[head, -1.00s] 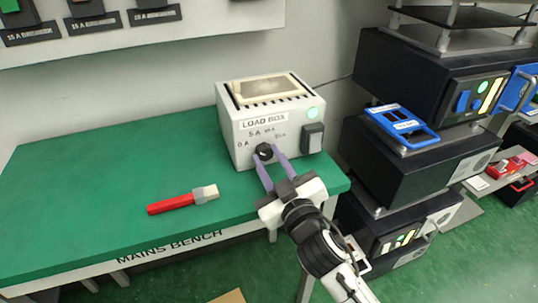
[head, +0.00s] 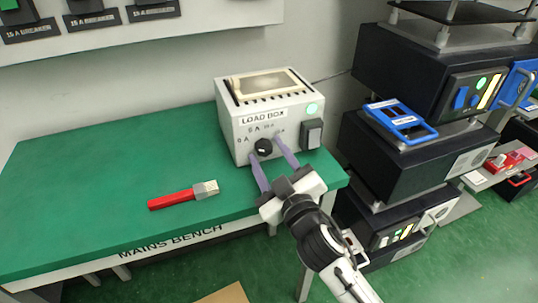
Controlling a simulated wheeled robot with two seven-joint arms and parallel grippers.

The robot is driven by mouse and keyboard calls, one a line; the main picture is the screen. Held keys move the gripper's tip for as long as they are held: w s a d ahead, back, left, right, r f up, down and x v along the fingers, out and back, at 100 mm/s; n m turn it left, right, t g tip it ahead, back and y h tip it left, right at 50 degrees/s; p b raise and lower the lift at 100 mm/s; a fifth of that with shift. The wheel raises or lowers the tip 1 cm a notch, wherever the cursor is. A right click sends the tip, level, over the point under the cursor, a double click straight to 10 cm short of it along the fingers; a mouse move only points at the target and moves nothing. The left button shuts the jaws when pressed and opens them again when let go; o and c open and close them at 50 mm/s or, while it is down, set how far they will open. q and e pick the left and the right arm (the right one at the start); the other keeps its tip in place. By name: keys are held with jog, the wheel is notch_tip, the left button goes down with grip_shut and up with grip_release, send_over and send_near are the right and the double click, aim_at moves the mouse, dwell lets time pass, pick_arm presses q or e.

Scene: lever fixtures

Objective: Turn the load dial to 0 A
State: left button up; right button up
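The load dial (head: 263,148) is a small black knob on the front of the white load box (head: 243,148), which stands on the right end of the green bench. The dial's pointer is too small to read. My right gripper (head: 266,147) is open, with one purple finger to the left of the dial and the other to its right, both apart from the knob. My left gripper is not in view.
A red-handled brush (head: 183,195) lies on the green mains bench (head: 90,190). A black rocker switch (head: 312,134) and a lit green lamp (head: 312,108) are right of the dial. Black equipment units (head: 385,165) stack to the right. The bench's left side is clear.

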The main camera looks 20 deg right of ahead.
jog(key=shift+s, duration=0.3)
jog(key=s+b, duration=0.1)
jog(key=s, duration=0.8)
jog(key=shift+s+d, duration=0.2)
jog(key=shift+s, duration=0.2)
